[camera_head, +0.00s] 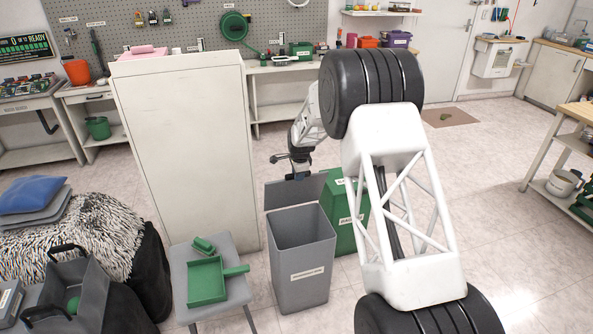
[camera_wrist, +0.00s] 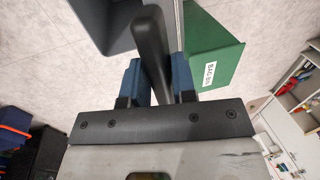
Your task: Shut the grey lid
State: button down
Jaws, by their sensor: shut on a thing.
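The grey lid (camera_head: 288,194) stands open, raised at the back of the tall grey bin (camera_head: 302,256). The bin's mouth is uncovered, and its inside looks empty as far as I can see. My gripper (camera_head: 298,177) is at the upper edge of the lid. In the wrist view, the blue-padded fingers of my gripper (camera_wrist: 152,82) are closed on either side of the dark edge of the lid (camera_wrist: 151,42). Part of the grey bin (camera_wrist: 103,22) shows at the upper left there.
A green bin (camera_head: 345,228) stands close behind and right of the grey bin. A grey stool (camera_head: 235,296) with a green dustpan (camera_head: 207,281) is at its left. A tall white cabinet (camera_head: 190,150) stands behind the stool. Open floor lies to the right.

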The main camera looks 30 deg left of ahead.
jog(key=shift+s+d+f, duration=0.15)
jog(key=shift+f, duration=0.15)
jog(key=c, duration=1)
grip_release()
jog(key=shift+r, duration=0.1)
jog(key=shift+r, duration=0.15)
notch_tip(320, 180, up, 7)
jog(key=d, duration=0.1)
jog(key=shift+s+r, duration=0.15)
jog(key=shift+s, duration=0.3)
